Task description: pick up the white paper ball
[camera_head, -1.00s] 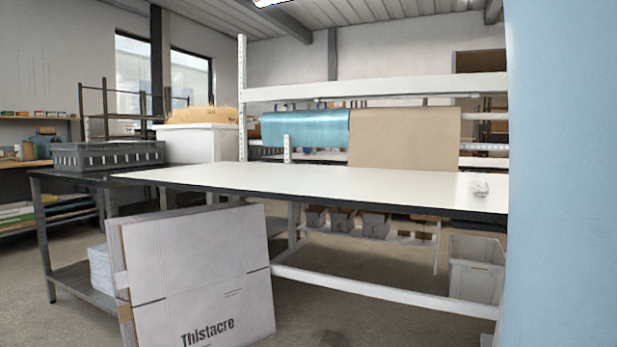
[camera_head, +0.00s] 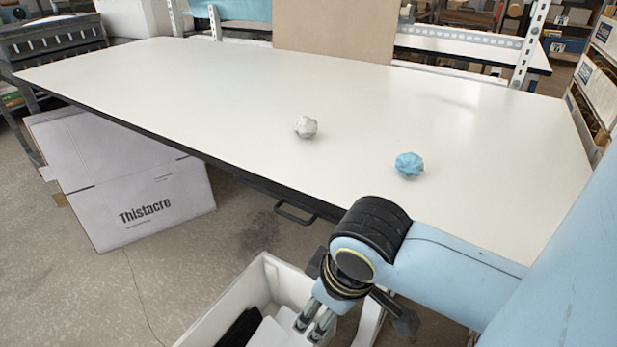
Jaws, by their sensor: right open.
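The white paper ball (camera_head: 306,127) lies on the white table top (camera_head: 200,95), near the middle of the table's front half. A blue paper ball (camera_head: 409,164) lies to its right and nearer to me. My right gripper (camera_head: 312,326) hangs below the table's front edge, pointing down over an open white bin. It is open and apart from both balls. Its fingertips are small in view, and nothing shows between them. My left gripper is out of view.
The white bin (camera_head: 217,325) stands on the floor under the front edge. A Thistacre carton (camera_head: 150,205) leans under the table at left. A grey crate (camera_head: 50,45) stands at far left. Most of the table top is clear.

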